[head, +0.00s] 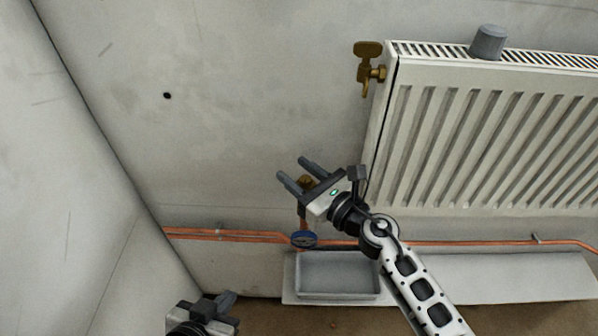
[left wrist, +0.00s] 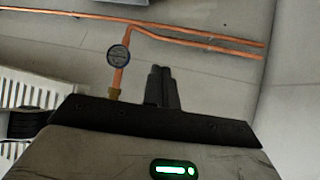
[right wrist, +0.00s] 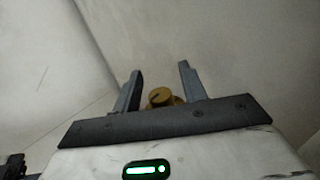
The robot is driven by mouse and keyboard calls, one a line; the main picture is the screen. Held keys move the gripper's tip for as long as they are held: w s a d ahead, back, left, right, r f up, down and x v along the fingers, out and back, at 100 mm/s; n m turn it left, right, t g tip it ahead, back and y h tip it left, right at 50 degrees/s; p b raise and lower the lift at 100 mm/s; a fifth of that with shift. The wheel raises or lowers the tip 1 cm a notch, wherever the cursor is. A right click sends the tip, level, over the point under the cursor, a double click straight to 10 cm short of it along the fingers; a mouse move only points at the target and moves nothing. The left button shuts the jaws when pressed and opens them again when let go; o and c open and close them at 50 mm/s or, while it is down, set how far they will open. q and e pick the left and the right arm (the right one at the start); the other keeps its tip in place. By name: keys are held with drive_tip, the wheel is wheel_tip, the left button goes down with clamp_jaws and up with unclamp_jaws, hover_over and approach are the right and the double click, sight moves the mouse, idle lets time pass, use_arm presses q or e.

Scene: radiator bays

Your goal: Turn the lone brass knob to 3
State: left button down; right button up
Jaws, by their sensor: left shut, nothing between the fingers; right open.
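The lone brass knob (head: 307,182) stands low on the wall, left of the radiator, atop a short copper riser. My right gripper (head: 294,170) is open, its fingers pointing up and left, with the knob seen between or just behind them. In the right wrist view the round knob (right wrist: 160,97) shows between the open fingers (right wrist: 160,70), partly hidden by the gripper body. I cannot tell whether the fingers touch it. Its scale marks are not readable. My left gripper (head: 228,300) is shut and empty at the bottom; its closed fingers (left wrist: 160,75) also show in the left wrist view.
A white radiator (head: 480,140) fills the right, with a grey cap (head: 488,42) on top and a brass lever valve (head: 368,65) at its upper left corner. Copper pipes (head: 450,243) and a round dial (head: 303,239) run low. A grey tray (head: 338,260) lies below.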

clamp_jaws()
drive_tip(key=shift+f+n+g+y+b, duration=0.2)
drive_tip(key=shift+n+g+y+b, duration=0.35)
drive_tip(key=shift+b, duration=0.3)
drive_tip(key=shift+g, duration=0.35)
drive_tip(key=shift+s+r+n+y, duration=0.1)
drive_tip(key=shift+r+n+y, duration=0.15)
use_arm(q)
drive_tip(key=shift+s+d+f, duration=0.1)
drive_tip(key=shift+s+f, duration=0.05)
drive_tip(key=shift+f, duration=0.35)
use_arm(e)
unclamp_jaws()
